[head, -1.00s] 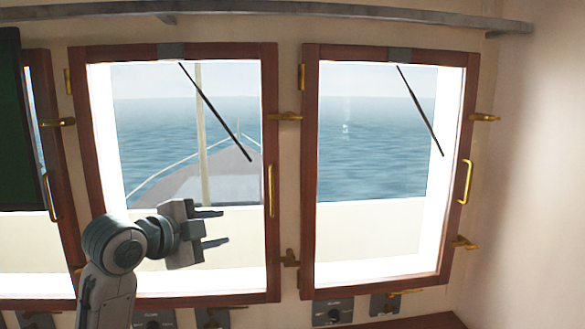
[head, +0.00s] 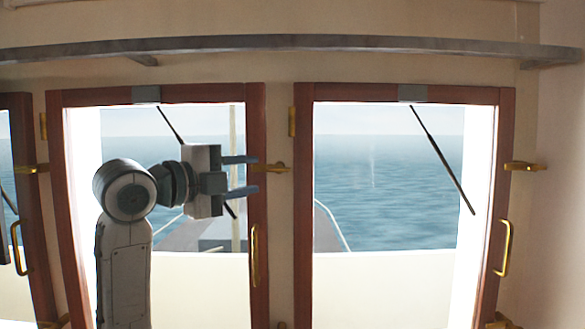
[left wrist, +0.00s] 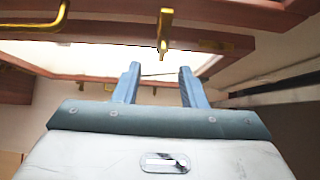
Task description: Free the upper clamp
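The brass upper clamp (head: 275,168) sits on the wall strip between the two large windows, lying level with its left end over the left window's wooden frame. My left gripper (head: 257,176) is open, with one finger above and one below the height of the clamp's left end. In the left wrist view the open fingers (left wrist: 160,82) point toward the brass clamp (left wrist: 165,30), which shows beyond the tips and roughly in line with the gap. The gap looks empty; contact cannot be told from the head view. My right gripper is out of view.
A brass handle (head: 254,255) stands on the left window's frame below the gripper. Other brass clamps show at the far left (head: 33,168) and right (head: 525,166). A grey rail (head: 330,42) runs above the windows.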

